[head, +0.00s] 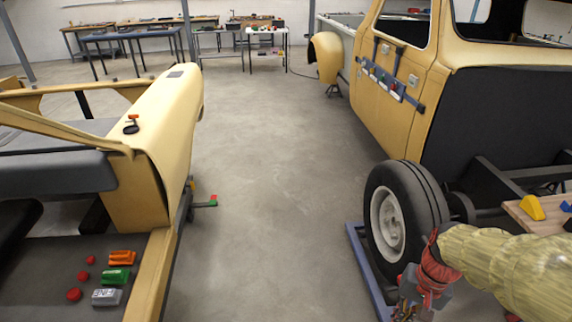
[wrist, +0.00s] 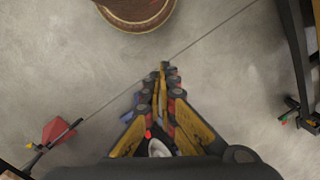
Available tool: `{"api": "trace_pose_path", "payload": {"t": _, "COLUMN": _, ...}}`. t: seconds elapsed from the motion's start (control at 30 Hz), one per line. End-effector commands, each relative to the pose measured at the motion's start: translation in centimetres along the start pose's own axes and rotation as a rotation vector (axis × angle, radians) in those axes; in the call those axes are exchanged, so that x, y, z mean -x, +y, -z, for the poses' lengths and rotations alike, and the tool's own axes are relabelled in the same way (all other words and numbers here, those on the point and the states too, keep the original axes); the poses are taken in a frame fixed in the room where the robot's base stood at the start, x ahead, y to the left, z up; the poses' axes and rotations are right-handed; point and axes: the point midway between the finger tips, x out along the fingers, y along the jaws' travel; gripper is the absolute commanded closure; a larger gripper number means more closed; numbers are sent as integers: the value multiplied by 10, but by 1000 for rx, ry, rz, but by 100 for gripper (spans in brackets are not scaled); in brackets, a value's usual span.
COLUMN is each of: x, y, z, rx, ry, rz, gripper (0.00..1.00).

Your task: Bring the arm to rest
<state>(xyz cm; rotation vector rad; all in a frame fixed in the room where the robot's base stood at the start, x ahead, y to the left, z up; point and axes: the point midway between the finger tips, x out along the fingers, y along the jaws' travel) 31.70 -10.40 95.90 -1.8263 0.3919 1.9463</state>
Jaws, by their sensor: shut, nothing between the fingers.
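My gripper (wrist: 163,70) points away over the grey concrete floor in the wrist view, its yellow and dark fingers together and empty. In the head view my gripper (head: 410,308) is at the bottom right, in front of the truck's wheel; its tips are cut off or too small to make out. My arm, in a pale tan cover with a red band at the wrist, reaches in from the right edge.
The yellow truck (head: 390,85) with its black tyre (head: 405,208) stands close by my arm. A wooden board (head: 525,212) bears a yellow block. A yellow car body (head: 165,125) is at left. The floor (head: 270,170) between is clear. A round brown object (wrist: 135,14) shows in the wrist view.

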Motion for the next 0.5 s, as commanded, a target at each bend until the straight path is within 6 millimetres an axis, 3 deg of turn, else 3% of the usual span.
{"api": "trace_pose_path", "payload": {"t": 0.27, "x": 66, "y": -31, "z": -32, "rx": 265, "ry": 259, "rz": -68, "gripper": 100}}
{"api": "trace_pose_path", "payload": {"t": 0.5, "x": 119, "y": -68, "z": -64, "rx": 432, "ry": 466, "rz": -26, "gripper": 100}}
